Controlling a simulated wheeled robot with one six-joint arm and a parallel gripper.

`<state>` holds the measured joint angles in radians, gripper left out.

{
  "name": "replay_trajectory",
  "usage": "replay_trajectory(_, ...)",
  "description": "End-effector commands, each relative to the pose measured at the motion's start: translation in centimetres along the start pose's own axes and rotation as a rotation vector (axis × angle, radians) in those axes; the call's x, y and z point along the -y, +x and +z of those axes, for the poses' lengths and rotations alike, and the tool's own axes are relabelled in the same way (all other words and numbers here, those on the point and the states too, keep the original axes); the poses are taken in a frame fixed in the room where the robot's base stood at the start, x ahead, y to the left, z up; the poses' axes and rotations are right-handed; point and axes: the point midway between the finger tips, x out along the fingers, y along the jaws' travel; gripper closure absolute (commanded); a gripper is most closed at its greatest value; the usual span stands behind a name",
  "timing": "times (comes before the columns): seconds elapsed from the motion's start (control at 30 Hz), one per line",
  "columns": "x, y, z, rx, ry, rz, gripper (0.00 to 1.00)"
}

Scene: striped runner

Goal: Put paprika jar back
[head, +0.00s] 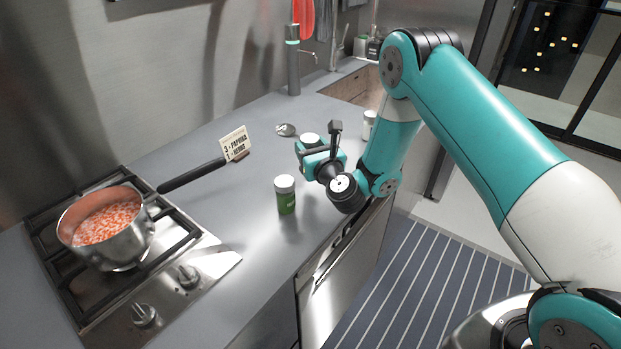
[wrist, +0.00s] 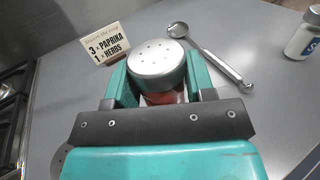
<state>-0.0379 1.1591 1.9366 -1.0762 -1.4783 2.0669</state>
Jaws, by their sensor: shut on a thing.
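The paprika jar has a silver, perforated lid (wrist: 157,66) and a reddish body (wrist: 165,98) in the wrist view. In the head view its pale lid (head: 310,139) shows above my gripper (head: 318,158). My gripper (wrist: 160,82) is shut on the jar, with one teal finger on each side. The jar looks about upright. Most of its body is hidden by the gripper, and I cannot tell whether its base touches the counter.
A green-labelled jar (head: 286,198) stands left of my gripper. Another jar (head: 369,122) stands to the right, blue-labelled in the wrist view (wrist: 304,36). A spoon (wrist: 212,56) and a recipe card (head: 235,146) are behind. A pot (head: 130,240) sits on the stove.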

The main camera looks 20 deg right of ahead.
Motion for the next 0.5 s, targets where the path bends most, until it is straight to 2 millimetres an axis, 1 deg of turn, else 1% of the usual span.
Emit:
replay_trajectory(0.03, 0.0, 0.0, -0.7, 0.002, 0.001, 0.0, 0.76)
replay_trajectory(0.17, 0.0, 0.0, -1.2, 0.001, 0.001, 0.0, 0.76)
replay_trajectory(0.3, 0.0, 0.0, -3.4, 0.001, 0.001, 0.001, 0.76)
replay_trajectory(0.4, 0.0, 0.0, -4.6, 0.001, 0.001, 0.0, 0.76)
replay_trajectory(0.5, 0.0, 0.0, -5.1, 0.002, 0.0, 0.0, 0.76)
